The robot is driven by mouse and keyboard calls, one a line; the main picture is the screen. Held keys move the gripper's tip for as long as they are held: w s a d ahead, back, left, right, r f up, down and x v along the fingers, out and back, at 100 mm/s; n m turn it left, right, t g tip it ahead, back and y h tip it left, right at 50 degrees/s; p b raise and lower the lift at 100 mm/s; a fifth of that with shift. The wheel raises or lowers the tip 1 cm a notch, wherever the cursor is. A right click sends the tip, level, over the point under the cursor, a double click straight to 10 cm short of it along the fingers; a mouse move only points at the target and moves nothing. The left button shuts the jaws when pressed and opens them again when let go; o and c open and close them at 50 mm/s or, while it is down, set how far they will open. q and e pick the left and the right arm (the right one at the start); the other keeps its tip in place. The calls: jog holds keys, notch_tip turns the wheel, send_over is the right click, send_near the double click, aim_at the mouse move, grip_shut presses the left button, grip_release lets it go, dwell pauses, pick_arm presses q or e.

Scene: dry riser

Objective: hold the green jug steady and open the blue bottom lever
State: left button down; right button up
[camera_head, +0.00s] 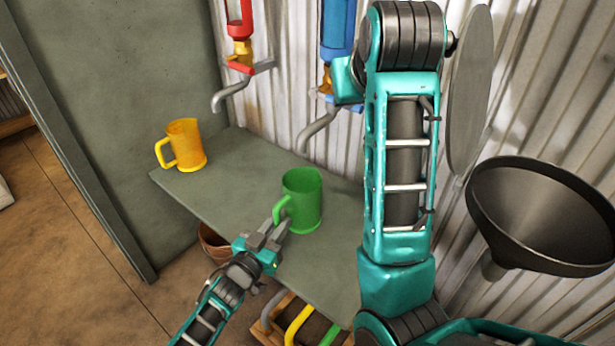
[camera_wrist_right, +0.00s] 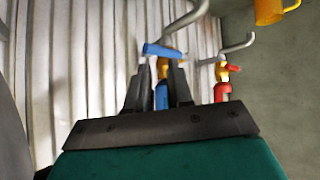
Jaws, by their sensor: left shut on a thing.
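The green jug (camera_head: 303,199) stands upright on the grey shelf (camera_head: 235,185). My left gripper (camera_head: 281,226) is shut on its handle, on the jug's near left side. In the right wrist view, the blue lever (camera_wrist_right: 163,51) lies crosswise just beyond the fingertips of my right gripper (camera_wrist_right: 159,72). The right fingers are apart with nothing clamped between them; I cannot tell whether one touches the lever. In the head view my right arm hides most of that gripper and lever. The blue container (camera_head: 337,28) is above, with a grey spout (camera_head: 318,130) below it.
A yellow jug (camera_head: 185,145) stands on the shelf's left end. A red dispenser (camera_head: 239,20) with its own spout hangs left of the blue one. A dark funnel (camera_head: 540,215) and a corrugated wall (camera_head: 290,60) are close to my right arm. A crate is below the shelf.

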jog(key=f+n+h, duration=0.1)
jog(key=f, duration=0.1)
jog(key=w+f+n+g+h, duration=0.1)
jog(key=f, duration=0.1)
jog(key=a+f+n+g+h, duration=0.1)
jog(key=f+h, duration=0.1)
jog(key=f, duration=0.1)
jog(key=shift+w+f+n, duration=0.1)
jog(key=shift+w+n, duration=0.2)
jog(key=shift+w, duration=0.05)
grip_shut()
jog(key=s+a+f+n+t+h, duration=0.1)
jog(key=a+f+n+t+h, duration=0.35)
jog(key=n, duration=0.65)
jog(key=s+a+f+n+t+h, duration=0.1)
jog(key=s+f+n+t+h, duration=0.1)
jog(key=f+n+t+h, duration=0.75)
jog(key=w+d+r+n+g, duration=0.1)
jog(key=w+d+r+g, duration=0.1)
jog(key=r, duration=0.4)
jog(key=w+d+r+n+g+y, duration=0.1)
jog(key=w+d+r+g, duration=0.1)
jog(key=w+d+r, duration=0.2)
jog(key=shift+w+d+r, duration=0.3)
jog(key=shift+r, duration=0.6)
